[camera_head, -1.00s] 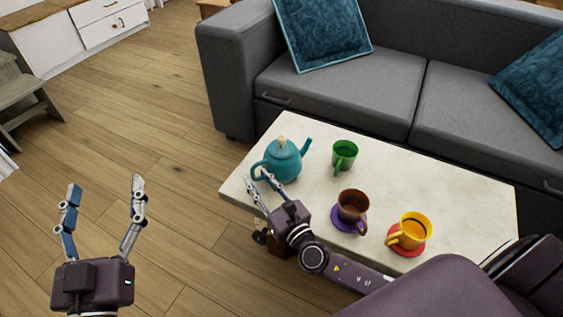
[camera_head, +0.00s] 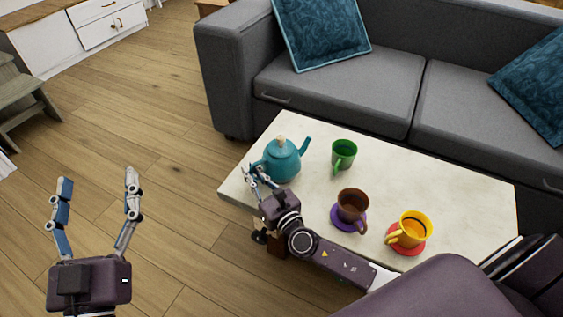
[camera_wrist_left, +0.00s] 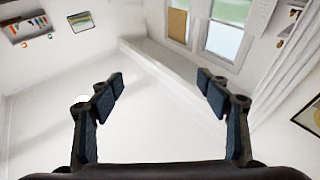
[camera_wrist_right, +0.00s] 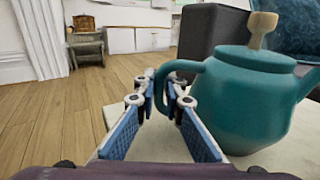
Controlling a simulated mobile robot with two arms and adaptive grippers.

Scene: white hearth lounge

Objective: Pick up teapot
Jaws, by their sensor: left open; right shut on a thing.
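A teal teapot (camera_head: 282,161) with a light wooden knob stands upright on the white coffee table (camera_head: 460,200), near its left end. Its spout points right and its handle faces left. My right gripper (camera_head: 262,176) is at the handle side of the teapot. In the right wrist view the teapot (camera_wrist_right: 250,100) fills the right side, and my right gripper's fingers (camera_wrist_right: 163,85) are closed on its handle (camera_wrist_right: 187,75). My left gripper (camera_head: 96,185) is open and empty above the wooden floor, left of the table; its spread fingers also show in the left wrist view (camera_wrist_left: 160,85).
A green cup (camera_head: 344,154) stands right of the teapot. A brown cup (camera_head: 352,206) on a purple coaster and a yellow cup (camera_head: 412,231) on a red coaster stand nearer the front edge. A grey sofa (camera_head: 340,90) is behind the table.

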